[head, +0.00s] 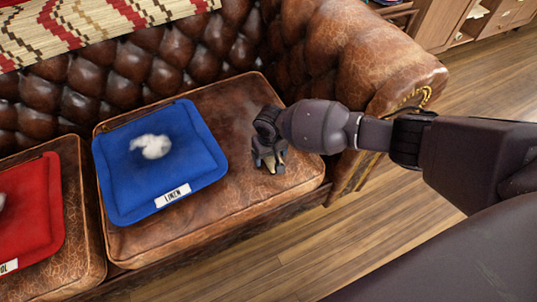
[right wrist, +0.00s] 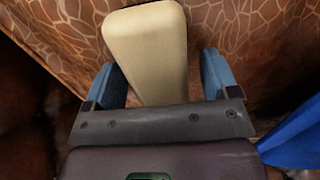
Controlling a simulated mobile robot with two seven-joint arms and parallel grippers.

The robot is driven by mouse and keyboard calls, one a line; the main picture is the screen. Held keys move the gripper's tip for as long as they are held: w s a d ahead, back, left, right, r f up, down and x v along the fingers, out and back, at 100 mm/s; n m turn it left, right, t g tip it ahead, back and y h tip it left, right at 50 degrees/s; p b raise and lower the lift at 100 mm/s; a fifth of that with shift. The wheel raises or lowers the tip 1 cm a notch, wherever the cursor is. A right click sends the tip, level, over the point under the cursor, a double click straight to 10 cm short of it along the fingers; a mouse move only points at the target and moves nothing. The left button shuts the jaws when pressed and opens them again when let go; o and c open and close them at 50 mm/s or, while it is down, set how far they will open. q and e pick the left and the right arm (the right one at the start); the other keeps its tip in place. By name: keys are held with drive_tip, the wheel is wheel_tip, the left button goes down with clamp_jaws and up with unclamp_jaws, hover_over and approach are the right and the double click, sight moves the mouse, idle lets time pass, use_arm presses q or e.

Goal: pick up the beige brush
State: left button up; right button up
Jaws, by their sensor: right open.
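The beige brush (right wrist: 147,45) shows in the right wrist view as a pale block with rounded edges. Its near end lies between the two blue fingers of my right gripper (right wrist: 160,75), with gaps on both sides. The fingers stand apart, and the gripper is open. In the head view my right gripper (head: 270,160) points down at the brown leather seat (head: 285,195), right of the blue cushion. It hides most of the brush there, with only a small pale bit showing. My left gripper is not in view.
The blue cushion (head: 190,145) labelled LINEN lies on the same seat with a white fluffy tuft (head: 152,146) on it. A red cushion (head: 35,215) is at the left. The sofa's armrest (head: 370,50) and tufted backrest (head: 130,75) rise behind.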

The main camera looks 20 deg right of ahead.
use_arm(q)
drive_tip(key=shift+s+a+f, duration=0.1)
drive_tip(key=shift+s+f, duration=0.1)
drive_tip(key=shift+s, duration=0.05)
use_arm(e)
drive_tip(key=shift+r, duration=0.1)
drive_tip(key=c, duration=1)
drive_tip(key=shift+c, duration=0.2)
drive_tip(key=shift+w+r, duration=0.1)
drive_tip(key=shift+r, duration=0.15)
drive_tip(key=r+p, duration=0.3)
drive_tip(key=r, duration=0.4)
drive_tip(key=shift+w, duration=0.2)
use_arm(q)
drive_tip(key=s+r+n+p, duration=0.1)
drive_tip(key=p, duration=0.1)
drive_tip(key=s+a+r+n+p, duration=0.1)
drive_tip(key=p, duration=0.1)
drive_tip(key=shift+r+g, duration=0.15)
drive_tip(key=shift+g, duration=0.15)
use_arm(e)
wheel_tip(320, 180, up, 12)
drive_tip(key=shift+s+r, duration=0.25)
drive_tip(key=shift+s, duration=0.05)
